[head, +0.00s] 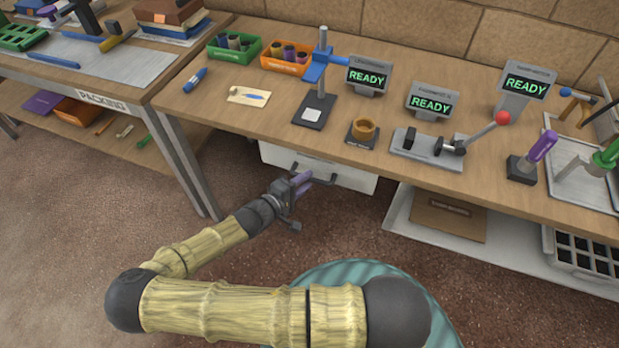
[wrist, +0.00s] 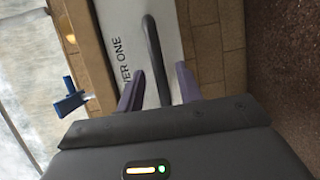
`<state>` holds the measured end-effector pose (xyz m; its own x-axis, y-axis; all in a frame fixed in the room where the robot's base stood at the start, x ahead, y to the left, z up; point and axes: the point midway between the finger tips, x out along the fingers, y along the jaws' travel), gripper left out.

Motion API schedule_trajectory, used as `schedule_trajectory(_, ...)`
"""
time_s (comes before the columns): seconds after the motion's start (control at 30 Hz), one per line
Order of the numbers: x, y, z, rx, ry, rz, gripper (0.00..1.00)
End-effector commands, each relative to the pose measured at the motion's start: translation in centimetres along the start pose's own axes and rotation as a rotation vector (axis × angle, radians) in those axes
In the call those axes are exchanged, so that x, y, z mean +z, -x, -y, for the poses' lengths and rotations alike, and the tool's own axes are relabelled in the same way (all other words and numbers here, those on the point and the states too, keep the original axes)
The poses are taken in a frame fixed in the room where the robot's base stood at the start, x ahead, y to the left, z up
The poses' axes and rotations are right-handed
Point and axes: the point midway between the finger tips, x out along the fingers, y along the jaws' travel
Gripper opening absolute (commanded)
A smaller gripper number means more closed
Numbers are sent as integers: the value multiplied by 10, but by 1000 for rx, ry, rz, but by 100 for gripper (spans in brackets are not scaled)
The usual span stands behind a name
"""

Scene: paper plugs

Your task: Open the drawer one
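The drawer (head: 348,176) has a white front and sits under the middle of the workbench. Its front looks flush or nearly flush with the bench edge. In the wrist view the white front (wrist: 196,20) carries dark lettering, of which "VER ONE" is readable. A dark bar handle (head: 325,180) is fixed to the front; it also shows in the wrist view (wrist: 158,62). My gripper (head: 303,181) is at the handle, with its purple fingers (wrist: 160,88) apart on either side of the bar. A gap shows between each finger and the bar.
The workbench (head: 250,107) carries a green bin (head: 234,48), an orange bin (head: 286,57), a clamp stand (head: 317,100), several screens reading READY and a red-knobbed lever device (head: 430,148). A lower shelf (head: 400,222) is at the right.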

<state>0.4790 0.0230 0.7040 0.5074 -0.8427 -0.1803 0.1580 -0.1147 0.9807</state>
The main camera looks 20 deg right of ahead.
Motion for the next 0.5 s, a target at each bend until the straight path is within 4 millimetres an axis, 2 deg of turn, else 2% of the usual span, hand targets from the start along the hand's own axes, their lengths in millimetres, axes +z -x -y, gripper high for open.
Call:
schedule_trajectory(0.03, 0, -9, 0, 2, 1, 1, 36)
schedule_trajectory(0.2, 0, -24, 0, 1, 1, 0, 36)
schedule_trajectory(0.5, 0, -25, 0, 0, 0, -1, 36)
